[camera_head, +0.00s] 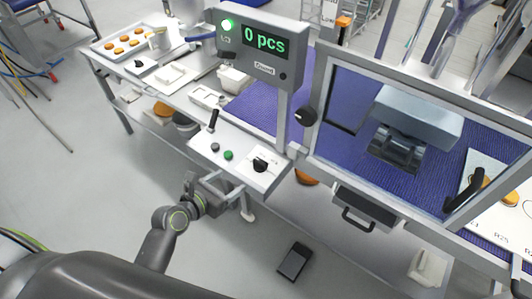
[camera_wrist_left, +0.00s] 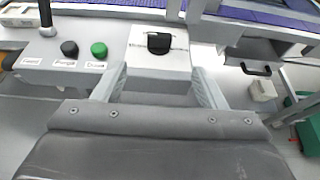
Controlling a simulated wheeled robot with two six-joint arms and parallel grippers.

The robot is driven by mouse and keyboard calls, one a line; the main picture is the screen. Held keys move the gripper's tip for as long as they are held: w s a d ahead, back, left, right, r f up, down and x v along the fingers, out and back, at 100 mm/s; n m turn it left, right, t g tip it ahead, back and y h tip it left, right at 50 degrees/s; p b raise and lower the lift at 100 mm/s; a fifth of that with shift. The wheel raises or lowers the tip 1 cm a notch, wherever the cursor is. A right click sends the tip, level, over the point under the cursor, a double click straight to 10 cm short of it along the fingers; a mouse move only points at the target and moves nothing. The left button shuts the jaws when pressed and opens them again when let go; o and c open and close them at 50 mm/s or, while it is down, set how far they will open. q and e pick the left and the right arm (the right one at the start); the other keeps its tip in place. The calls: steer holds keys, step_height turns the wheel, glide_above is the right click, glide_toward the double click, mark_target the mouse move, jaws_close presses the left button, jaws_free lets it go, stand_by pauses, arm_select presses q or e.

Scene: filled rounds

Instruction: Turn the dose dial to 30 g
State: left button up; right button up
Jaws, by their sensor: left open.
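A black dial knob (camera_head: 260,165) sits on a pale plate at the right end of the white control panel (camera_head: 228,137). I take it for the dose dial; its scale is too small to read. In the left wrist view the knob (camera_wrist_left: 159,43) is on a pale block straight ahead, between and beyond my fingers. My left gripper (camera_head: 237,190) is open and empty, just in front of the panel's front edge, apart from the knob. Its two fingers (camera_wrist_left: 161,80) also show in the left wrist view. My right gripper is not in view.
A dark button (camera_head: 215,147), a green button (camera_head: 228,155) and a black lever (camera_head: 213,120) stand left of the knob. Above is a display (camera_head: 262,43) reading "0 pcs". Another black knob (camera_head: 306,117) is on the windowed frame. A drawer (camera_head: 365,208) hangs at right.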

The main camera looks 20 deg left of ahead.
mark_target(259, 162)
arm_select(q)
steer(key=x, duration=1.6)
steer(key=shift+w+d+f, duration=0.1)
steer(key=shift+w+f, duration=0.05)
steer(key=shift+w, duration=0.15)
steer(key=shift+c, duration=0.2)
steer(key=shift+b, duration=0.35)
steer(key=c, duration=0.9)
